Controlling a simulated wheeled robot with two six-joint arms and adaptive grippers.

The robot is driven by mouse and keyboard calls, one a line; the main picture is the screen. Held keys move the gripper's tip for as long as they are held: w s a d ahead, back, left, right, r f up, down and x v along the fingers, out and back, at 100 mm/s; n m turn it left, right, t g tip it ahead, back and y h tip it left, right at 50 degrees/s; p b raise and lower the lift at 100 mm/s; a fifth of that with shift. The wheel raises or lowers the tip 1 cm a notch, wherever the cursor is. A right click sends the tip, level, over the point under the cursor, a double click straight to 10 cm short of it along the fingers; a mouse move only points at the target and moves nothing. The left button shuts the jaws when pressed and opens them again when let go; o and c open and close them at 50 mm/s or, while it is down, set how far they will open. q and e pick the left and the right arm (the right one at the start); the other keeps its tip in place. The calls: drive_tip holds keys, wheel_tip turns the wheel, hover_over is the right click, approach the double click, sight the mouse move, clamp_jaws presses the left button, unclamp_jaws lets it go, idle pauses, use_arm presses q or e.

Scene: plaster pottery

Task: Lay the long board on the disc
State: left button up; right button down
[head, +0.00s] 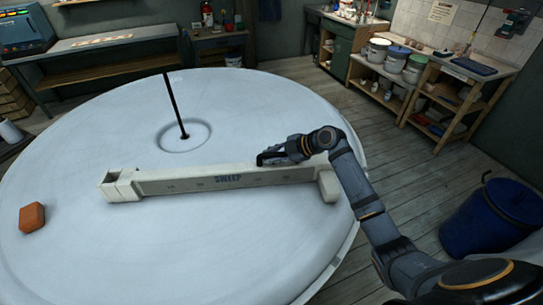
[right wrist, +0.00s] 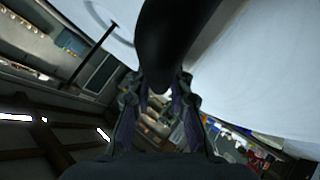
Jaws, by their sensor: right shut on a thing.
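The long board (head: 225,180) is a pale beam lettered "SWEEP", with a block at each end. It lies across the near half of the big white disc (head: 90,130), in front of the thin dark post (head: 175,105) at the centre. I cannot tell whether its whole underside touches the disc. My right gripper (head: 268,157) is shut at the board's far upper edge, right of its middle. In the right wrist view the fingers (right wrist: 160,100) close on a dark curved part; the fingertips are partly hidden. My left gripper is not in view.
An orange block (head: 32,217) sits on the disc at the left. A blue barrel (head: 490,220) stands on the floor at the right. Shelves with tubs (head: 390,62) and a bench (head: 120,50) stand behind. The disc around the post is clear.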

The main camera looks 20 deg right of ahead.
drive_tip(key=shift+w+r, duration=0.1)
drive_tip(key=shift+r, duration=0.05)
drive_tip(key=c, duration=1.5)
unclamp_jaws()
drive_tip(key=o, duration=0.4)
drive_tip(key=shift+s+a, duration=0.1)
drive_tip(key=shift+s, duration=0.1)
drive_tip(key=shift+c, duration=0.2)
drive_tip(key=shift+f, duration=0.25)
drive_tip(key=v, duration=1.2)
drive_tip(key=shift+r, duration=0.3)
